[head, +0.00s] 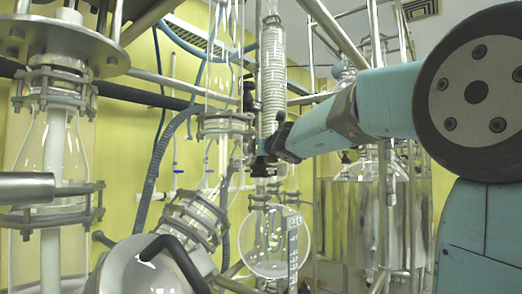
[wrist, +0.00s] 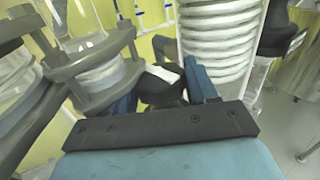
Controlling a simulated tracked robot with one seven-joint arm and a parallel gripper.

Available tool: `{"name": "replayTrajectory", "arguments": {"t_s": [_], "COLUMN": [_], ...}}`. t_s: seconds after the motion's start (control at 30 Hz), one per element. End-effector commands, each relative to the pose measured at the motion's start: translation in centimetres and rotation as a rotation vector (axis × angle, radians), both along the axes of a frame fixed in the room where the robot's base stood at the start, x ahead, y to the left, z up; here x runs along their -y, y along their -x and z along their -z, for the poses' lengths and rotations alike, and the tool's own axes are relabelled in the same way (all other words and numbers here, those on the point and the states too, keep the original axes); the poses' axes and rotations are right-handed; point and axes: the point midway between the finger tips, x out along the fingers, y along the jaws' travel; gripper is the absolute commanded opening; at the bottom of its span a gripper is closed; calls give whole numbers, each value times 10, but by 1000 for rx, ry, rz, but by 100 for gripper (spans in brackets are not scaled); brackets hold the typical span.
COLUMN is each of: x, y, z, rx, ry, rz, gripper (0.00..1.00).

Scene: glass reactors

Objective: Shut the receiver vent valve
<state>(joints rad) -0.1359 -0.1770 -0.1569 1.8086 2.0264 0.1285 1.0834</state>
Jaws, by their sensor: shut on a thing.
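My gripper (head: 264,158) is at the dark fittings below the coiled glass condenser (head: 273,85) in the head view. In the wrist view, my gripper (wrist: 163,90) has its two blue fingers on either side of a black handle-like part (wrist: 160,82) and is shut on it. I take this part to be the valve handle; the valve body is mostly hidden behind the fingers and the dark palm bar. I cannot tell the handle's turn angle. The round glass receiver flask (head: 268,245) hangs below my gripper in the head view.
The condenser coil (wrist: 215,45) stands close to the right finger in the wrist view. A grey clamped flange (wrist: 95,70) is close on the left. A glass reactor (head: 62,150) stands left, a shiny metal vessel (head: 355,215) right. Hoses and rods crowd the area.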

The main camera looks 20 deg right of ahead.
Motion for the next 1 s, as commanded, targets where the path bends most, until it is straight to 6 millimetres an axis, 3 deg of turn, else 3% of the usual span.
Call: {"name": "replayTrajectory", "arguments": {"t_s": [0.07,1.0], "x": [3,0], "y": [2,1], "z": [-10,-8], "rx": [17,12], "ry": [-6,-5], "rz": [12,79], "gripper": [31,30]}}
